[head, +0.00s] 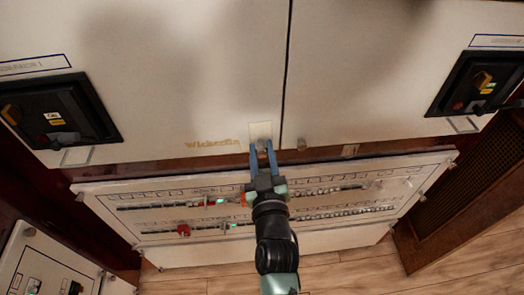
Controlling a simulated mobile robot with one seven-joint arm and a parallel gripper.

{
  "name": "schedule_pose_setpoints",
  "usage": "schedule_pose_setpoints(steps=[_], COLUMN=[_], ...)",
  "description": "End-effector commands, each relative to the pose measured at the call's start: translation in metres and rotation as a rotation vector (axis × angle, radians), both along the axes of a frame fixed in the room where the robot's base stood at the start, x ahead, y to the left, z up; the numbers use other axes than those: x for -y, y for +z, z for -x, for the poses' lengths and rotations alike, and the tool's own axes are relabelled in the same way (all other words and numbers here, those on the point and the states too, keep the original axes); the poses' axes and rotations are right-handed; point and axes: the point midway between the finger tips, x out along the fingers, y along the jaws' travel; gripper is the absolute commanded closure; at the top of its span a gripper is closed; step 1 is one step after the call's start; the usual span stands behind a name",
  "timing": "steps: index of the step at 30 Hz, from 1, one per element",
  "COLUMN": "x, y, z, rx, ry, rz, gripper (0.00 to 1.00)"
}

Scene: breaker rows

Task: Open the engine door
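Two large white cabinet doors fill the upper view, a left door (170,70) and a right door (390,65), with a narrow dark gap between them. Both look shut. I cannot tell from the labels which is the engine door. A small round knob (262,143) sits at the left door's lower right corner. A second knob (301,144) sits at the right door's lower left corner. My gripper (262,151) reaches up with its blue fingers on either side of the left door's knob. Whether the fingers touch the knob is too small to tell.
A white breaker panel (330,232) with rows of switches, green lights and a red piece (183,230) lies below, behind my arm. Black handle units (60,112) and (475,85) stick out from the doors. Wooden floor (345,275) shows at the bottom.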

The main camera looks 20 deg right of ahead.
Motion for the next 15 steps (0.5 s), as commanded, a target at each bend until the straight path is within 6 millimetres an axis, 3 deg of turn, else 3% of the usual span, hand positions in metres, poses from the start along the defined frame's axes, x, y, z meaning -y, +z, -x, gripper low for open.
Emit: schedule_pose_setpoints(steps=[1, 5, 15], x=[-0.0001, -0.0001, -0.0001], y=[0.0000, 0.0000, 0.0000], z=[0.0001, 0.0002, 0.0002], rx=[0.000, 0.000, 0.000], ry=[0.000, 0.000, 0.000], rz=[0.000, 0.000, 0.000], gripper=[0.79, 1.00, 1.00])
